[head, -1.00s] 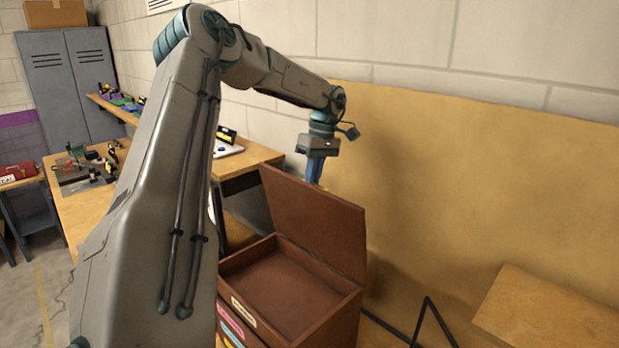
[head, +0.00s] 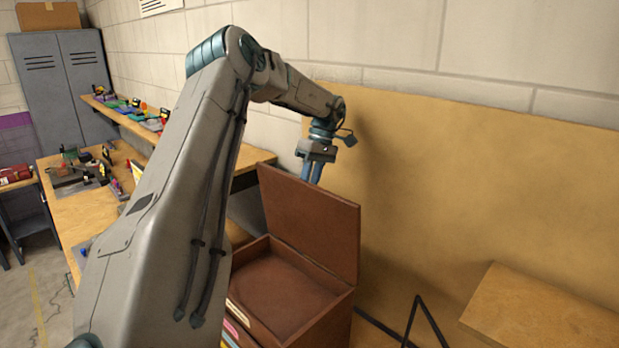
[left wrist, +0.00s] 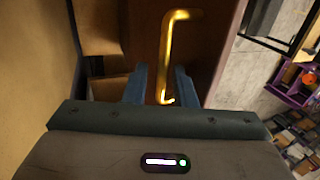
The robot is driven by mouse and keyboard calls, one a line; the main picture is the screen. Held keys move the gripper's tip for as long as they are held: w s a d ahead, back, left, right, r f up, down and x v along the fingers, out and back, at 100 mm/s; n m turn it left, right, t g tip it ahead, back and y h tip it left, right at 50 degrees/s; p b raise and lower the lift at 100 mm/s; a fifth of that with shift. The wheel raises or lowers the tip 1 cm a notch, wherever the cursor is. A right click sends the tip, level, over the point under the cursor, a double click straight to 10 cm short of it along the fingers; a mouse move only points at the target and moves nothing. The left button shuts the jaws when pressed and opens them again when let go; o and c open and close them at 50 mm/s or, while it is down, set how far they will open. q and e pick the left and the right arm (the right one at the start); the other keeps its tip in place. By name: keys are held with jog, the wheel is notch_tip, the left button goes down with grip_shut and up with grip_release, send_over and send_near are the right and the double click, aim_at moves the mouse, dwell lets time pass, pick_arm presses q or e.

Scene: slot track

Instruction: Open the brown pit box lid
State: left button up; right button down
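The brown pit box (head: 318,327) stands in the lower middle of the head view. Its lid (head: 312,222) is raised, standing roughly upright, and the interior shows empty. My left gripper (head: 312,172) is at the top edge of the lid, partly hidden behind it. In the left wrist view, the left gripper's fingers (left wrist: 160,84) are apart. A gold bar handle (left wrist: 168,50) on the brown lid (left wrist: 205,45) shows between and beyond them, and neither finger visibly grips it. My right gripper is not in view.
A wooden workbench (head: 83,213) with small parts is at left, with a shelf (head: 125,115) along the wall. A tan panel (head: 450,180) stands behind the box. A wooden surface (head: 545,310) and a black bent bar (head: 412,320) are at right.

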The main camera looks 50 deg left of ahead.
pick_arm(q)
jog(key=shift+o, duration=0.3)
jog(key=shift+w+a, duration=0.35)
jog(key=shift+w, duration=0.15)
jog(key=b+v, duration=0.3)
jog(key=v, duration=0.7)
jog(key=shift+r, duration=0.35)
